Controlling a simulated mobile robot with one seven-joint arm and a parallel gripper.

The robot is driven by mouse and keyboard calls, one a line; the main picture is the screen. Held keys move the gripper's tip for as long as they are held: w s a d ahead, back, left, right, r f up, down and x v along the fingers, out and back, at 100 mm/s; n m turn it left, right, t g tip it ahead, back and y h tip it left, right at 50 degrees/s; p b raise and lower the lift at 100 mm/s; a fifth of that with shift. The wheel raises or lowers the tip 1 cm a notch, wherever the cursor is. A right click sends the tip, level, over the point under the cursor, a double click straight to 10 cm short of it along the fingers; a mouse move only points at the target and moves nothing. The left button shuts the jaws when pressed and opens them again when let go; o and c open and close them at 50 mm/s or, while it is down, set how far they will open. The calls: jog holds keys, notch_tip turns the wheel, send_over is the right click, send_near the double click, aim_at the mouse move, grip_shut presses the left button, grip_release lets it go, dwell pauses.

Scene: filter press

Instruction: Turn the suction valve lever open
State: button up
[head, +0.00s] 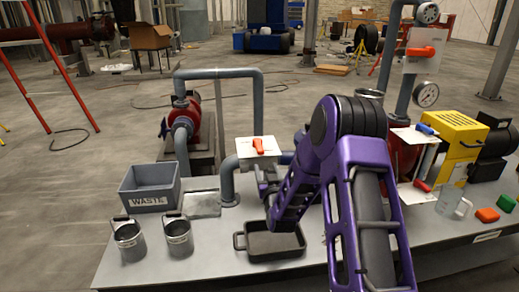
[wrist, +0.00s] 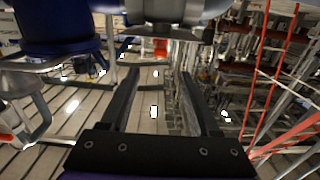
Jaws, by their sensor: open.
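A second orange lever (head: 421,51) sits on a white plate at the upper right; I cannot read which is marked suction. My gripper (head: 268,183) is just below the nearer lever, partly hidden by my purple arm. In the wrist view my gripper (wrist: 158,75) has its two dark fingers spread with nothing between them. A small orange part (wrist: 160,48) shows beyond the fingertips, apart from them, under a grey pipe body.
A black tray (head: 272,243) lies on the bench (head: 215,255) below my gripper. Two metal buckets (head: 178,237) and a grey WASTE bin (head: 150,190) stand left. A yellow machine (head: 455,145), a clear jug and coloured blocks stand right. A grey pipe (head: 218,73) arches behind.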

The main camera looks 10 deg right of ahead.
aim_at(258, 142)
jog(key=w, duration=1.4)
jog(key=shift+w+b, duration=0.35)
jog(key=shift+w, duration=0.05)
grip_shut()
dwell(0.7)
